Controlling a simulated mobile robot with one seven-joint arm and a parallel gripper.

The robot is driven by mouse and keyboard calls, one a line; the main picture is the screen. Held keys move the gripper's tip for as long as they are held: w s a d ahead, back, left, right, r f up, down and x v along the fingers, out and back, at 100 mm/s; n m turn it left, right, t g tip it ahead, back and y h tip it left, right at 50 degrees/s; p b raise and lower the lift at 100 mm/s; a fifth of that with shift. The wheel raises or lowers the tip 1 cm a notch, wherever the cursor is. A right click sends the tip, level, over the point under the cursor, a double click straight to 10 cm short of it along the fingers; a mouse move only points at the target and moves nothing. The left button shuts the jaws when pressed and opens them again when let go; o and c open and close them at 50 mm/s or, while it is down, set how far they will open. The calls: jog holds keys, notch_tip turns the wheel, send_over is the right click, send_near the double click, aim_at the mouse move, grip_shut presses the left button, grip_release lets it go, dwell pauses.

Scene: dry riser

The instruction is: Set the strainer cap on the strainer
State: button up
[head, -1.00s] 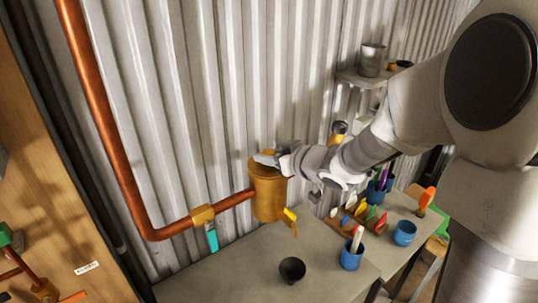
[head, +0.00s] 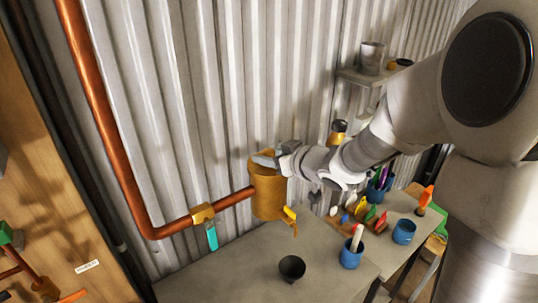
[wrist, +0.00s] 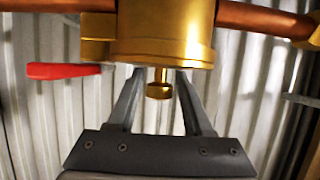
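The brass strainer (head: 268,192) stands upright against the corrugated wall, joined to a copper pipe on its left. My gripper (head: 264,160) reaches in from the right at its top rim in the head view. In the wrist view, a brass body (wrist: 165,30) fills the top middle, with a small brass knob (wrist: 159,85) projecting downward. My gripper (wrist: 160,80) is open, its two fingers on either side of the knob with gaps visible; their tips pass behind the brass edge. I cannot tell whether the strainer cap is a separate piece of this brass body.
Copper pipe (head: 105,120) runs along the wall, with a teal-handled valve (head: 211,236). A red handle (wrist: 62,71) shows beside the brass body. A black bowl (head: 292,268) and blue cup (head: 351,254) stand on the bench (head: 225,278).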

jog(key=shift+o, duration=1.3)
